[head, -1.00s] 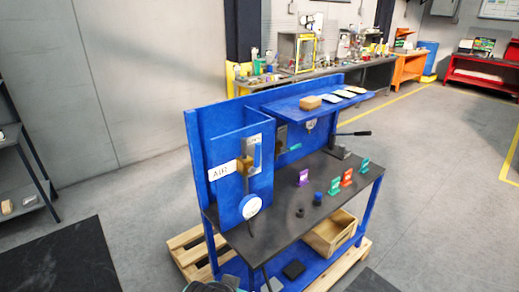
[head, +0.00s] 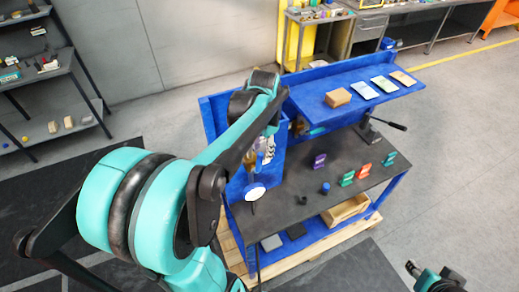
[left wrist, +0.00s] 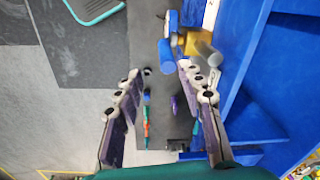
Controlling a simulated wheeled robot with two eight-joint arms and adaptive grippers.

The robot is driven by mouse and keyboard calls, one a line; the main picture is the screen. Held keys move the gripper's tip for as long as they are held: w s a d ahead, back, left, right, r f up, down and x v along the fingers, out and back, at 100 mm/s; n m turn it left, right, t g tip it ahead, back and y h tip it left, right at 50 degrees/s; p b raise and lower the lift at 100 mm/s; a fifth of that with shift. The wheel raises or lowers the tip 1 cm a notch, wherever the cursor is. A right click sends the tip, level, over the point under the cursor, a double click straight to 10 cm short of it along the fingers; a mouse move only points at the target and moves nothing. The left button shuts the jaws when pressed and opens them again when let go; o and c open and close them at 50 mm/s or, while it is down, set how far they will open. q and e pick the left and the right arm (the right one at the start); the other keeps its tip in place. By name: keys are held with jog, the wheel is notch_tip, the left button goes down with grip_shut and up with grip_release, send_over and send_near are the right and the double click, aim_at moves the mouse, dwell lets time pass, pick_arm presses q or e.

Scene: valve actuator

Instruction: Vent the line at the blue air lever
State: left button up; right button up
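In the left wrist view, the blue air lever (left wrist: 166,56) shows just past my fingertips, nearer the right-hand finger. It stands by a brass valve body (left wrist: 193,42) on the blue panel. My left gripper (left wrist: 159,72) is open, with a wide gap and nothing held between its fingers. In the head view, my left arm covers much of the valve, and the lever cannot be made out clearly. The round white gauge (head: 254,192) shows below it. My right gripper (head: 428,274) is partly in view at the lower right, away from the bench; its opening is unclear.
The dark bench top (head: 300,222) holds a purple tag (head: 319,161), green and red tags, and a blue knob (head: 325,188). A black-handled lever (head: 385,122) sticks out at the right.

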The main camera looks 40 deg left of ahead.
aim_at(260, 160)
pick_arm(q)
jog(key=shift+w+a, duration=0.15)
jog(key=shift+a, duration=0.4)
jog(key=shift+w+a+f, duration=0.1)
jog(key=shift+f, duration=0.1)
notch_tip(260, 160, down, 7)
jog(key=shift+f, duration=0.2)
grip_shut()
